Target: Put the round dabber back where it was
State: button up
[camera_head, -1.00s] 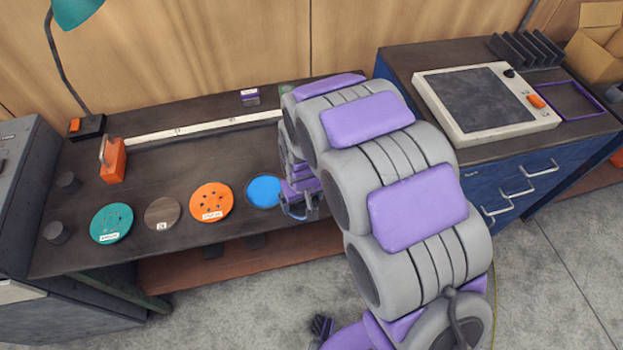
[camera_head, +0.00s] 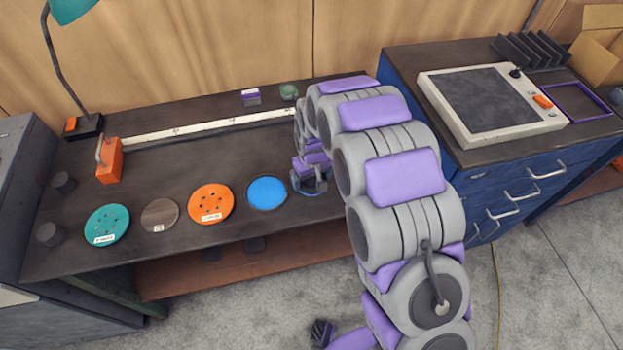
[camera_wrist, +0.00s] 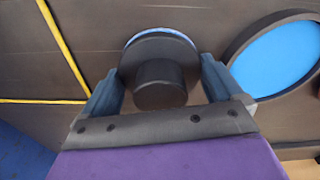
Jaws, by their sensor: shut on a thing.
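The round dabber, a black disc with a raised black knob (camera_wrist: 160,84), is between the two fingers of my gripper (camera_wrist: 160,90) in the wrist view. My gripper is shut on it. A thin blue-and-white arc shows at the dabber's far edge; I cannot tell whether it belongs to the dabber or to the table. In the head view my gripper (camera_head: 309,180) is low over the right part of the dark table (camera_head: 200,165), just right of the blue disc. It largely hides the dabber there. I cannot tell whether the dabber touches the table.
Orange (camera_head: 211,204), brown (camera_head: 160,215) and teal (camera_head: 107,225) discs continue the row. A blue cabinet (camera_head: 500,190) stands to the right. Yellow lines (camera_wrist: 66,45) show left in the wrist view.

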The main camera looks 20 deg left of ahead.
aim_at(315, 178)
jog(key=shift+d, duration=0.2)
jog(key=shift+c, duration=0.4)
jog(key=shift+d, duration=0.2)
jog(key=o, duration=0.7)
jog(key=shift+f, duration=0.1)
jog(key=shift+o, duration=0.2)
jog(key=shift+a, duration=0.1)
jog(key=shift+a, duration=0.15)
jog(key=shift+r, duration=0.35)
jog(key=r+p, duration=0.1)
jog(key=r, duration=0.6)
jog(key=s+d+r+p, duration=0.1)
jog(key=r, duration=0.3)
jog(key=shift+r+p, duration=0.25)
jog(key=shift+p, duration=0.1)
